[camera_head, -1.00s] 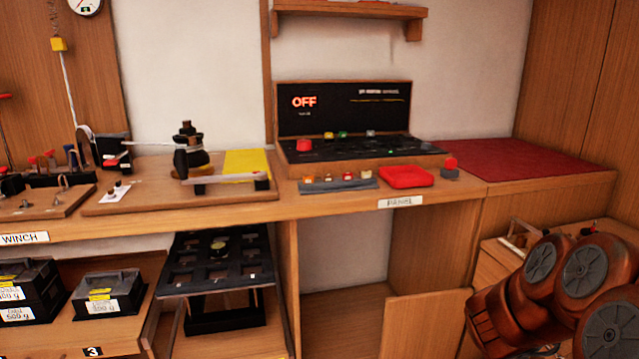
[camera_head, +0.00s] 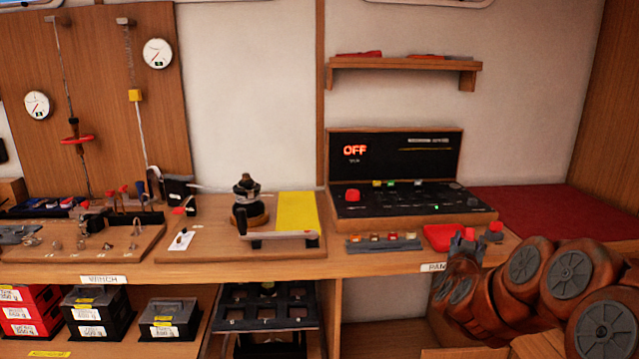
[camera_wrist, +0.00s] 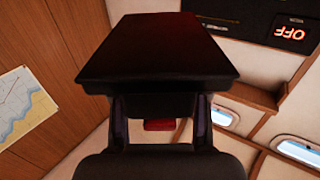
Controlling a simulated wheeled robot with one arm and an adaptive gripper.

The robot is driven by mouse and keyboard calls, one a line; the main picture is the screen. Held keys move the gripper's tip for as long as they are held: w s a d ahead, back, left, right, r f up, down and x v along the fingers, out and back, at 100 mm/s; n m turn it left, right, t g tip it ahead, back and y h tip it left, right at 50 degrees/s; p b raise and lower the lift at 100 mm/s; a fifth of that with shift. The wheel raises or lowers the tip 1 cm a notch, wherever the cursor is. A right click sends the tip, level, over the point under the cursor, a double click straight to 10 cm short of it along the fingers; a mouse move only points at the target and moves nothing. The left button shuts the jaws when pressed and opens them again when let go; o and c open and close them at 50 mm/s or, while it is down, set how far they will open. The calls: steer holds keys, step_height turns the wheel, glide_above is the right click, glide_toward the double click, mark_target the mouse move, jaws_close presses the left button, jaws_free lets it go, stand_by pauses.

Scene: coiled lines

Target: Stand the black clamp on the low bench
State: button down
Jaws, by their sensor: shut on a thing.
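In the wrist view my gripper (camera_wrist: 160,112) is shut on a large black block-like thing, which I take to be the black clamp (camera_wrist: 158,50). Its broad dark face fills the top middle of that view, and its far side is hidden. In the head view my copper-coloured arm reaches in from the right, and a grey tip shows beside the red tray on the worktop. The clamp's shape cannot be made out there. I cannot pick out the low bench with certainty; wooden surfaces at the lower right are largely covered by my arm.
The worktop holds a winch board with a black winch (camera_head: 248,205), a yellow sheet (camera_head: 298,212), the OFF control panel (camera_head: 395,165) and a red tray (camera_head: 440,234). A red mat (camera_head: 545,210) lies bare at the right. Labelled weight boxes (camera_head: 170,318) stand below.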

steer(key=w+a+r+n+t+y+p, duration=0.1)
steer(key=w+a+r+n+y+p, duration=0.2)
steer(key=a, duration=0.7)
steer(key=w+a+r+n+t+y+p, duration=0.1)
steer(key=w+a+r+n+y+p, duration=0.2)
steer(key=a+r+y+p, duration=0.3)
steer(key=w+a+r, duration=0.1)
steer(key=a, duration=0.4)
steer(key=shift+w+a+r+t, duration=0.2)
steer(key=shift+w+a+t, duration=0.05)
steer(key=shift+t, duration=0.05)
